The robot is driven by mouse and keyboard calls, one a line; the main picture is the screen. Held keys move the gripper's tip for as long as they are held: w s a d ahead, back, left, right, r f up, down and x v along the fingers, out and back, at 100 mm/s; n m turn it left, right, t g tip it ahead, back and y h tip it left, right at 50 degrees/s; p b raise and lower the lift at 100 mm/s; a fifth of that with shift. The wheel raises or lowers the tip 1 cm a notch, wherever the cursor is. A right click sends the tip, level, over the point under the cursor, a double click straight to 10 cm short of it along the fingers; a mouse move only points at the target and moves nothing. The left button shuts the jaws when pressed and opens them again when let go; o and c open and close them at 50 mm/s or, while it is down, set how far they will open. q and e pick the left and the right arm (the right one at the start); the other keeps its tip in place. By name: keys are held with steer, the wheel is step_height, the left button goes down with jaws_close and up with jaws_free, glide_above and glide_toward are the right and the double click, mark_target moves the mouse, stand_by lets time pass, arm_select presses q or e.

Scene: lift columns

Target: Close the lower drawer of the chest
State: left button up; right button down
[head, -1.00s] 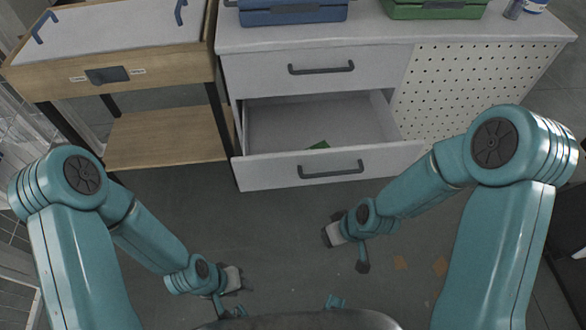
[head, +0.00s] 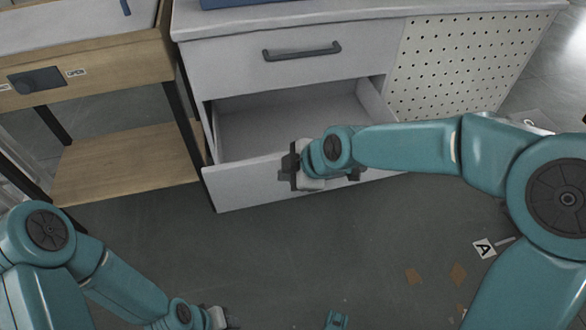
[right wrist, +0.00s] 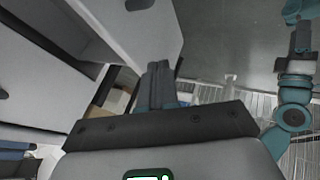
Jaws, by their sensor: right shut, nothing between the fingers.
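The chest (head: 190,60) is light grey. Its lower drawer (head: 245,183) is pulled out, and its inside shows behind the front panel. The front panel also shows in the right wrist view (right wrist: 135,45), with a bit of dark handle at the top. My right gripper (head: 290,165) is shut and empty, in front of the middle of the drawer front, hiding most of its handle. Its closed fingers (right wrist: 160,82) point toward the panel in the right wrist view; I cannot tell whether they touch it. My left gripper (head: 220,318) is low at the bottom edge, partly cut off.
The upper drawer (head: 300,60) is shut. A wooden workbench (head: 85,75) with a lower shelf stands left of the chest. A perforated panel (head: 450,75) is at the chest's right. The floor (head: 300,250) before the drawer is mostly clear, with brown scraps at the right.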

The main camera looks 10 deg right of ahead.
mark_target(267, 168)
arm_select(q)
steer(key=shift+f+b, duration=0.45)
steer(key=shift+f, duration=0.15)
arm_select(e)
steer(key=shift+w+a+f, duration=0.25)
steer(key=shift+w+f, duration=0.25)
steer(key=shift+w, duration=0.45)
steer(key=shift+w+a+f, duration=0.25)
steer(key=shift+w+f, duration=0.25)
steer(key=shift+w, duration=0.4)
steer(key=shift+w+a+f, duration=0.25)
steer(key=shift+w+f, duration=0.25)
steer(key=shift+w, duration=0.45)
